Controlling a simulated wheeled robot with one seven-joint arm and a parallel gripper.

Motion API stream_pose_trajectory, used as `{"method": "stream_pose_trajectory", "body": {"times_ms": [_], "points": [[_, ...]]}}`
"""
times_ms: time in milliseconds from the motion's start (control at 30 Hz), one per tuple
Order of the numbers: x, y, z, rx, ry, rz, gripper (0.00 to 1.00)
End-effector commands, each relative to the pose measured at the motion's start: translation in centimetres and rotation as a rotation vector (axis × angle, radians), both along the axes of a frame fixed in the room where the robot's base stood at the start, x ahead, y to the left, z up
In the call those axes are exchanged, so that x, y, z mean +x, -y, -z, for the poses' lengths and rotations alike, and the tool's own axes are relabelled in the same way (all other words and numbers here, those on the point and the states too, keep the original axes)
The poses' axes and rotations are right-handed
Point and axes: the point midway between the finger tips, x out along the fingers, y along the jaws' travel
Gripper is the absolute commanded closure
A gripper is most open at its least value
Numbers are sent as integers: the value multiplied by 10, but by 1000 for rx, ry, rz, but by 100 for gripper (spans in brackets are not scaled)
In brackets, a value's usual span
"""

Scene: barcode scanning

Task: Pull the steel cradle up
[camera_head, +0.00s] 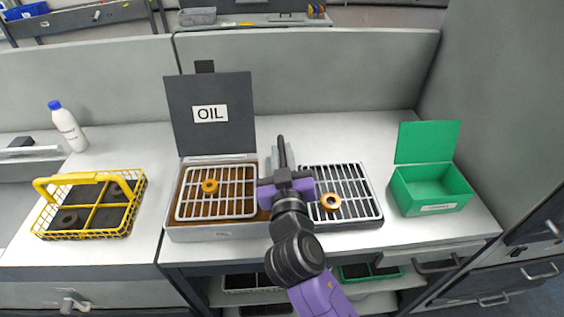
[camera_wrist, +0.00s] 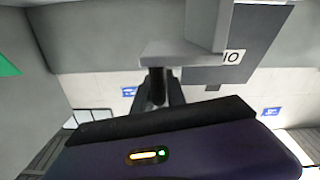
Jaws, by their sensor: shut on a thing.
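The steel cradle (camera_head: 215,217) is a pale wire rack in the open oil bath (camera_head: 216,233), whose brown oil shows around it. An orange-brown ring (camera_head: 209,187) lies on its bars. My gripper (camera_head: 281,160) is at the right side of the bath, shut on a grey part that looks like the cradle's handle; the arm hides most of the join. In the wrist view a grey bracket (camera_wrist: 185,52) stands at my fingers (camera_wrist: 158,88). The exact contact is dark and partly hidden.
The dark lid (camera_head: 210,135) marked OIL stands upright behind the bath. A barred drain tray (camera_head: 365,212) with another ring (camera_head: 330,201) is right of my gripper. An open green box (camera_head: 436,205) stands farther right, a yellow basket (camera_head: 92,232) and white bottle (camera_head: 68,130) at left.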

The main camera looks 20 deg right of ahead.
Motion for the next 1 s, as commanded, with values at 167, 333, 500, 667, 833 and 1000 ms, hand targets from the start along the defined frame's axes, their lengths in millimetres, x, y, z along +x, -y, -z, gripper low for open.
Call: {"method": "stream_pose_trajectory", "body": {"times_ms": [167,333,500,667,833,1000], "points": [[0,4,-18,-4,6,7,100],[0,4,-18,-4,9,7,100],[0,4,-18,-4,8,6,64],[0,2,-16,-1,4,3,64],[-2,1,-14,-1,2,2,64],[-20,-5,-12,-1,2,2,64]]}}
